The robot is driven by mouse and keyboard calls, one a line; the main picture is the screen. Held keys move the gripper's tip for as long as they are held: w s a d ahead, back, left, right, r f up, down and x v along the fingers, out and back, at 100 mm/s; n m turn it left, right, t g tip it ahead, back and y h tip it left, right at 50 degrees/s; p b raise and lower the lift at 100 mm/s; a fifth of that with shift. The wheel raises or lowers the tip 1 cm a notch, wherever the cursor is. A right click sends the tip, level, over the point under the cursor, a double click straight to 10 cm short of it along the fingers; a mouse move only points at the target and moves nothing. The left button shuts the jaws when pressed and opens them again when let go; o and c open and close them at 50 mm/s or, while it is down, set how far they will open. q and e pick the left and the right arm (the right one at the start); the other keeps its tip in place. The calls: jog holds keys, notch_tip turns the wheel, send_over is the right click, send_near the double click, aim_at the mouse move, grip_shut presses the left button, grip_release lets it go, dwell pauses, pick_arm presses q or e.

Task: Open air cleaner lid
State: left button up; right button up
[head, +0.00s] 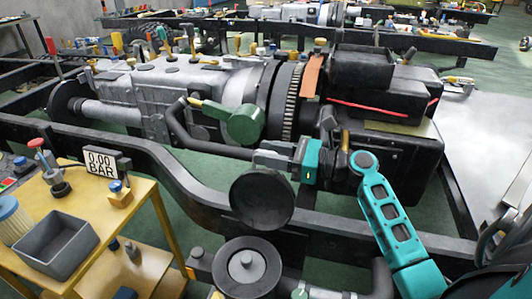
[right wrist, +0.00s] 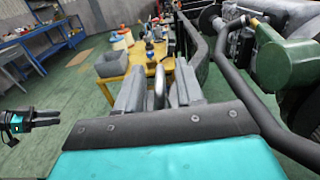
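The air cleaner lid is a dark round disc (head: 262,201), hanging tilted in the head view with its flat face toward me. My right gripper (head: 270,156) is at its upper edge. In the right wrist view the grey fingers of my right gripper (right wrist: 158,88) stand on either side of a thin dark rounded edge (right wrist: 160,86) and appear closed on it. The air cleaner body (head: 247,268) is below the lid at the bottom of the head view, a round dark rim with a grey centre. My left gripper (right wrist: 45,119) shows small at the left of the right wrist view; its finger gap is unclear.
A black chassis rail (head: 175,178) runs behind the lid. The engine (head: 205,95) and a green motor (head: 243,124) are beyond.

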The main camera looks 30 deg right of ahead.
jog(key=shift+w+a, duration=0.3)
jog(key=shift+w, duration=0.1)
grip_shut()
jog(key=shift+r, duration=0.15)
